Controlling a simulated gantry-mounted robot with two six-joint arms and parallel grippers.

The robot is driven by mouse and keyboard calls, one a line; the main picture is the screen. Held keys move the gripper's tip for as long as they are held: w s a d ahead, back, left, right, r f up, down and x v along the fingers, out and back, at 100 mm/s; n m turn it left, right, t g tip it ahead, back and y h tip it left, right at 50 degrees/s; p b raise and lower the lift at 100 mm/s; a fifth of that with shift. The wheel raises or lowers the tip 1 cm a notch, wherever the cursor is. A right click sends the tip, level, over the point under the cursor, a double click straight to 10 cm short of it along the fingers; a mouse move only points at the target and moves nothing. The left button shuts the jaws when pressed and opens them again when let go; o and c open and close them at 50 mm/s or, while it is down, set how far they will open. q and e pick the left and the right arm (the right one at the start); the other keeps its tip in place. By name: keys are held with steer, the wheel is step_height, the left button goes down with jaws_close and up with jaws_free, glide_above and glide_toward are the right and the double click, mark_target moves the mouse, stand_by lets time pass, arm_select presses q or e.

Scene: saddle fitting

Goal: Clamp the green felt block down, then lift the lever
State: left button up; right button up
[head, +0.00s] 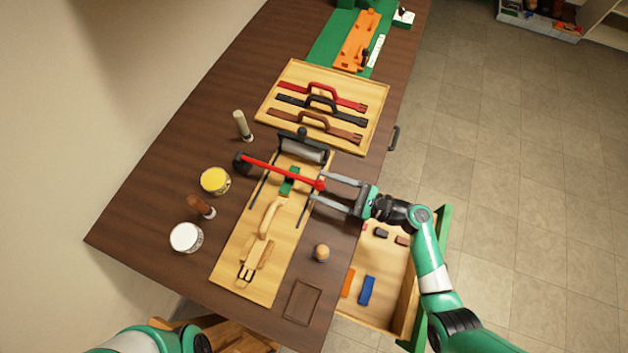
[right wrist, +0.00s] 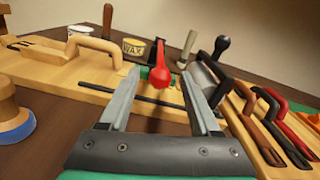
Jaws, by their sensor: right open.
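The green felt block (head: 289,183) sits on the wooden board (head: 235,228), below and partly behind the red lever (head: 275,171). In the right wrist view the block (right wrist: 146,72) is mostly hidden by the lever's red end (right wrist: 160,76). The lever runs across the board from a black round part (head: 242,160) at left to its red end at right. My right gripper (head: 319,188) is open, its fingers on either side of the red end with gaps visible in the right wrist view. My left gripper is out of view.
A grey roller (head: 304,151) stands behind the lever. A tray of straps (head: 271,82), jars (head: 186,237) and a knob (head: 321,252) are nearby. An open drawer (head: 385,255) is below my right arm.

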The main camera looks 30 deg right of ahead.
mark_target(314, 182)
steer(key=shift+x, duration=1.55)
jaws_close()
